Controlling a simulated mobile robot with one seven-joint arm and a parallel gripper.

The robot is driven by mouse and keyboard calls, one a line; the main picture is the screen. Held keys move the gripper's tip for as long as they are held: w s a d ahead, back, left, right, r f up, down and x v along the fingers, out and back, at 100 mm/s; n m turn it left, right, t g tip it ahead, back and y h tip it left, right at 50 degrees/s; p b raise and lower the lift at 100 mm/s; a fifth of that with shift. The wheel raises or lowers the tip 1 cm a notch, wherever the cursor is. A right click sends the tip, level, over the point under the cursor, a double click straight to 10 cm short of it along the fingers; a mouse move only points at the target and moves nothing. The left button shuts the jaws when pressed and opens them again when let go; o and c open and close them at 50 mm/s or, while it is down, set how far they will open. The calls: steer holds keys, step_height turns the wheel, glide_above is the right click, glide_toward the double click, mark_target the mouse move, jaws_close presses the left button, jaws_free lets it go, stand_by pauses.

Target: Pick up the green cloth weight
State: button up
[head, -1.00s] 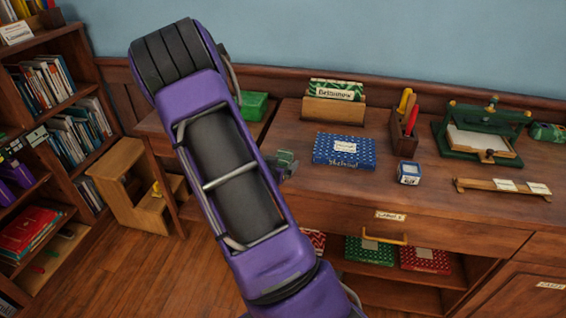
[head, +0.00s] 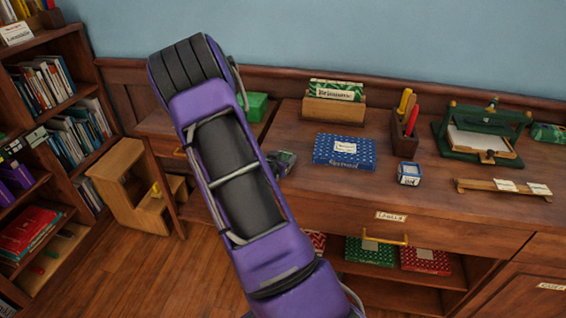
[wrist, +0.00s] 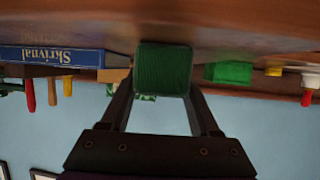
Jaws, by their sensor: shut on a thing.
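The green cloth weight (wrist: 163,70) is a small, dark green, ribbed block with rounded corners. In the wrist view it sits between the two fingertips of my gripper (wrist: 163,84), which is shut on it. That view is upside down, with the wooden desk top at its upper edge. I cannot tell whether the weight touches the desk. In the head view my gripper (head: 284,162) shows just right of my purple arm, left of the blue patterned book (head: 344,150). My arm hides part of it, and the weight is hard to make out there.
A green box (head: 255,106) stands at the back left. A wooden card holder (head: 333,110), a pen box (head: 404,142), a small blue-and-white box (head: 409,173) and a green press (head: 482,133) stand on the desk. A wooden step stool (head: 120,185) is at left.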

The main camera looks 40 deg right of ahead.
steer(key=shift+r, duration=0.1)
jaws_close()
